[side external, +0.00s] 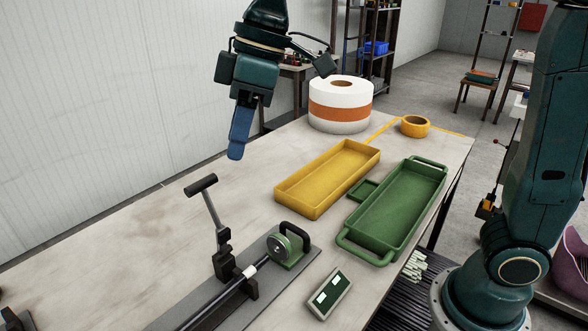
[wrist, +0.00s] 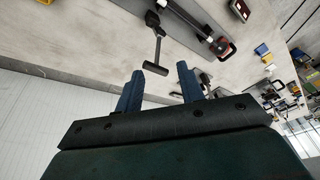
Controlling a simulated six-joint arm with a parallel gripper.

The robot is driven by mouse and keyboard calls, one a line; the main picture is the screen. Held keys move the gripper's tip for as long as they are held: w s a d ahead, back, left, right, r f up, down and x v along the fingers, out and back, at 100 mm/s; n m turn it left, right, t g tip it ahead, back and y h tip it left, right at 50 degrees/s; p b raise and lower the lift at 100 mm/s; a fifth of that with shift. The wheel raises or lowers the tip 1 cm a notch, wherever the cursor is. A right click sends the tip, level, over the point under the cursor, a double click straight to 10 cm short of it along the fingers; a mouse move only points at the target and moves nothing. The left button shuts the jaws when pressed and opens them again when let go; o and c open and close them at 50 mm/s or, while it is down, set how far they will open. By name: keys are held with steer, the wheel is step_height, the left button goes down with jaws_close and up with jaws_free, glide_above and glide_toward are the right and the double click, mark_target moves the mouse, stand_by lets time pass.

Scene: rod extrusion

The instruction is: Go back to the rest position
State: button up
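My gripper (side external: 238,140) hangs above the far left part of the table in the side external view, fingers pointing down. In the wrist view my gripper (wrist: 160,88) shows two blue fingers set apart, with nothing between them. The rod (side external: 232,287) lies in the fixture (side external: 288,247) on the table, below and in front of my gripper. A lever with a black T-handle (side external: 201,185) stands upright on the fixture. The T-handle (wrist: 151,69) also shows in the wrist view beyond the fingers, apart from them.
A yellow tray (side external: 283,203) and a green tray (side external: 408,243) stand on the table's right half. A large white and orange roll (side external: 340,114) and a yellow tape roll (side external: 415,127) stand at the back. A small green box (side external: 328,294) lies near the front edge. Air around my gripper is clear.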

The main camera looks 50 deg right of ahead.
steer(key=s+d+f+m+t+h, duration=0.1)
steer(key=s+d+f+m+t, duration=0.1)
steer(key=s+d, duration=0.7)
steer(key=s+d+f+m+t+h, duration=0.1)
steer(key=s+d+f+m+h, duration=0.1)
steer(key=s+d+f+m, duration=0.3)
steer(key=s+d+m, duration=0.2)
steer(key=s+d, duration=0.2)
steer(key=d, duration=0.1)
steer(key=shift+s+d+t, duration=0.15)
steer(key=shift+s+t, duration=0.1)
steer(key=shift+t, duration=0.15)
